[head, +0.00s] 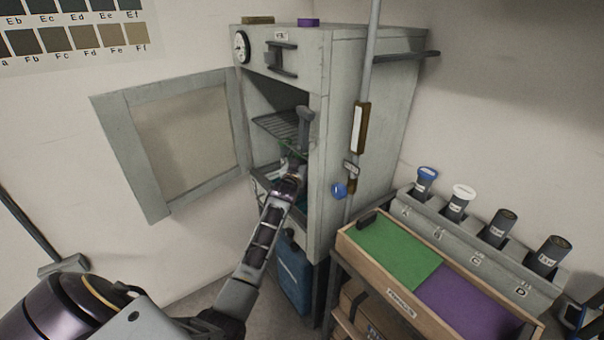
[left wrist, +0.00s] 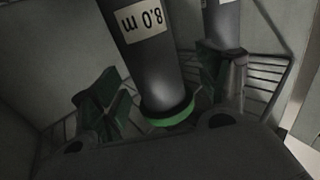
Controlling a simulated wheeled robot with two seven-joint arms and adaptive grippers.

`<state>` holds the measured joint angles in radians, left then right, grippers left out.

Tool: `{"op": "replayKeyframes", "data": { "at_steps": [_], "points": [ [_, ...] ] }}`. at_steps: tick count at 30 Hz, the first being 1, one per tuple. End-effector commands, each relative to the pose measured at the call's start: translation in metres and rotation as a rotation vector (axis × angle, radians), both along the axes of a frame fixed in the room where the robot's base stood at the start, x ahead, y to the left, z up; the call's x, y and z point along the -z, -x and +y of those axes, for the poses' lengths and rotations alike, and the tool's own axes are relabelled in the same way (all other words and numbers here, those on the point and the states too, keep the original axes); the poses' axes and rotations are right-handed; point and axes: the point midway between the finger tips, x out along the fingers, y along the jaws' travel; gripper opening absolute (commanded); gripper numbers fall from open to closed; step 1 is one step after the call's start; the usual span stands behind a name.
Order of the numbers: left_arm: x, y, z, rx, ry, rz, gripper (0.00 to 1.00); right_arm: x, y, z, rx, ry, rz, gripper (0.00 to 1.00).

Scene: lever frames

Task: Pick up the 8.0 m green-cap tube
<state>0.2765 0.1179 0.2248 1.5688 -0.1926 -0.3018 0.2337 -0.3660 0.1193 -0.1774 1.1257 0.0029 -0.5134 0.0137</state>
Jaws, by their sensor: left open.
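The 8.0 m tube is a dark grey cylinder (left wrist: 150,65) with a white label and a green cap (left wrist: 170,113) at its lower end in the left wrist view. Its label reads upside down there. My left gripper (left wrist: 161,88) is open, with one finger to each side of the tube near the cap; I cannot tell whether either touches it. In the head view my left gripper (head: 290,172) reaches into the open cabinet (head: 345,120), below a wire shelf (head: 280,128). The tube cannot be made out surely there. My right gripper is not in view.
A second labelled grey tube (left wrist: 222,22) stands close by, partly hidden behind the right-hand finger. The cabinet door (head: 130,155) hangs open to the left. A rack (head: 455,238) with several tubes and a green and purple tray (head: 345,238) are at right.

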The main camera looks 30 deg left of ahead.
Motion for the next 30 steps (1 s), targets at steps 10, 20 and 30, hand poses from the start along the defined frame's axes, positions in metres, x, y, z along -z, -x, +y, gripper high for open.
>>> {"op": "replayKeyframes", "data": {
  "at_steps": [10,20,30],
  "points": [
    [0.0001,0.0002,-0.0001,0.000,0.000,0.000,0.58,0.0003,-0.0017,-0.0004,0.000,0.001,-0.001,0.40],
    [0.0002,0.0002,-0.0002,0.000,0.000,0.000,0.16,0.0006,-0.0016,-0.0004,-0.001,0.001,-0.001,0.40],
    [-0.0014,0.0001,-0.0001,0.000,-0.001,-0.002,0.00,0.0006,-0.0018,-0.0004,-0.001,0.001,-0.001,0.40]
  ]
}}
